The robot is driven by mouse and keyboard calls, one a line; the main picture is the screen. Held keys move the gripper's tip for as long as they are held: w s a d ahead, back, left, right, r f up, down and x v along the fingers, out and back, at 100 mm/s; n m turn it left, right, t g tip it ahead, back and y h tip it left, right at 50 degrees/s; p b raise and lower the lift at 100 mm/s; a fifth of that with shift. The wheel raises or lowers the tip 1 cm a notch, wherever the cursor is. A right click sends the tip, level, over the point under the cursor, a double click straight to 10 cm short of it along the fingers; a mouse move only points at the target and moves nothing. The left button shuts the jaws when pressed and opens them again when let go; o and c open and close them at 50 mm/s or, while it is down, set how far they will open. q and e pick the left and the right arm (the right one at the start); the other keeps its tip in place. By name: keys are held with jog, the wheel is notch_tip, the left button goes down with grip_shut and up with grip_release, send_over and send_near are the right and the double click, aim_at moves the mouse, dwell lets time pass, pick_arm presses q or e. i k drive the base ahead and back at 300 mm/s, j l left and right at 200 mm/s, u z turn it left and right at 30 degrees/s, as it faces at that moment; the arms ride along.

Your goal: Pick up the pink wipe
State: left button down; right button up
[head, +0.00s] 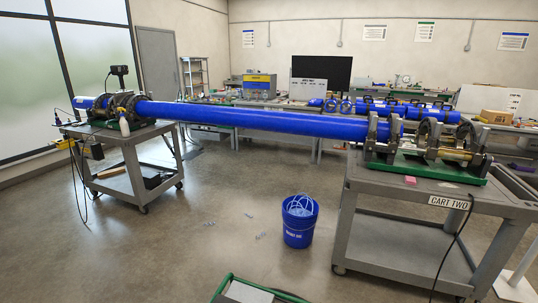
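A small pink wipe (410,180) lies on the top of the right cart (390,187), near its front edge. It sits in front of the green base (440,171) of the clamp fixture, a little above and left of the "CART TWO" label (449,202). Nothing covers the wipe. Neither of my grippers shows in the head view.
A long blue pipe (255,119) spans from the left cart (135,171) to the clamps (371,140) on the right cart. A blue bucket (299,229) stands on the floor between them. A black cable (452,245) hangs down the right cart's front. The floor ahead is mostly open.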

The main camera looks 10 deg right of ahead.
aim_at(411, 180)
jog(key=i+l, duration=0.15)
jog(key=l, duration=0.4)
jog(key=i+l, duration=0.1)
jog(key=l, duration=0.45)
jog(key=i+l, duration=0.15)
jog(key=l, duration=0.4)
jog(key=i+l, duration=0.15)
jog(key=l, duration=0.4)
jog(key=i+l, duration=0.1)
jog(key=l, duration=0.45)
jog(key=i+l, duration=0.15)
jog(key=l, duration=0.45)
jog(key=i+l, duration=0.1)
jog(key=l, duration=0.45)
jog(key=i+l, duration=0.15)
jog(key=l, duration=0.4)
